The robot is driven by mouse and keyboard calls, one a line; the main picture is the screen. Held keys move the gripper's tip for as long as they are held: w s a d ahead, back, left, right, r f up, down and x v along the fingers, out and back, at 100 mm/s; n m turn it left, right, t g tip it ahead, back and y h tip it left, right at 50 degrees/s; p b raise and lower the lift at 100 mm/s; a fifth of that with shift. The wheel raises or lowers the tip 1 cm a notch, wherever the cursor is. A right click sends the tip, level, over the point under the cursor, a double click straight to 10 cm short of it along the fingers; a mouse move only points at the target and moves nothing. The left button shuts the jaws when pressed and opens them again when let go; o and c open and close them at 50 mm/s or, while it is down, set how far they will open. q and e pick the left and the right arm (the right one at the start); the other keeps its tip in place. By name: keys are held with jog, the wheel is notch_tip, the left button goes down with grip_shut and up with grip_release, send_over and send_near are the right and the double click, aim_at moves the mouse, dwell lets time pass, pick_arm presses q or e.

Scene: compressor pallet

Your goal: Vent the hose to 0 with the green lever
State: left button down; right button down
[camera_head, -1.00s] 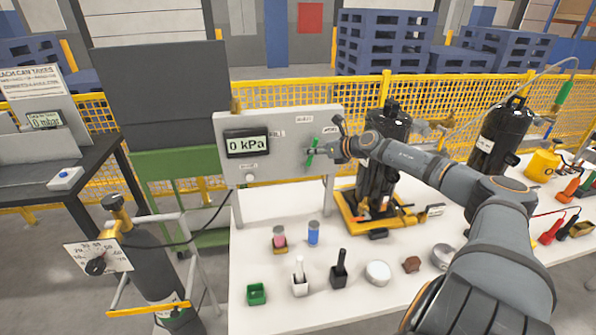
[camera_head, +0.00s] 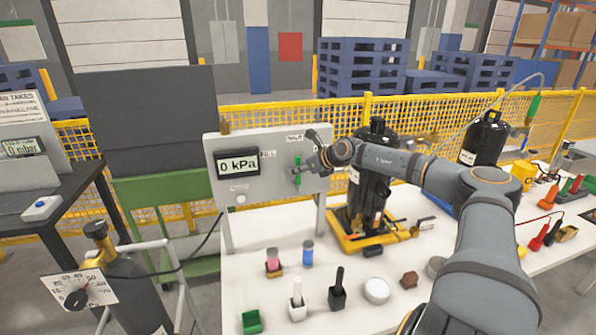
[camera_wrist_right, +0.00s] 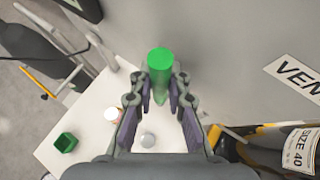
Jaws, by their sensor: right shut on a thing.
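The green lever (camera_head: 297,172) stands out from the grey panel (camera_head: 262,143), right of its display, and looks near vertical. The display (camera_head: 238,163) reads 0 kPa. My right gripper (camera_head: 303,168) is at the lever, coming in from the right. In the right wrist view, the round green end of the lever (camera_wrist_right: 160,62) sits between the two fingertips (camera_wrist_right: 160,84), which are shut on it. A label beside it begins "VEN" (camera_wrist_right: 295,75). The fingers partly hide the lever's lower part. My left gripper is not in view.
A black cylinder on a yellow base (camera_head: 350,242) stands right of the panel, close behind my right arm. Small cups, brushes and pots line the white table (camera_head: 255,285).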

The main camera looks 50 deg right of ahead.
jog(key=c, duration=1.7)
grip_release()
jog(key=shift+f, duration=0.2)
jog(key=shift+o, duration=0.7)
jog(key=shift+w, duration=0.1)
notch_tip(320, 180, up, 10)
jog(key=shift+f, duration=0.1)
jog(key=shift+d, duration=0.1)
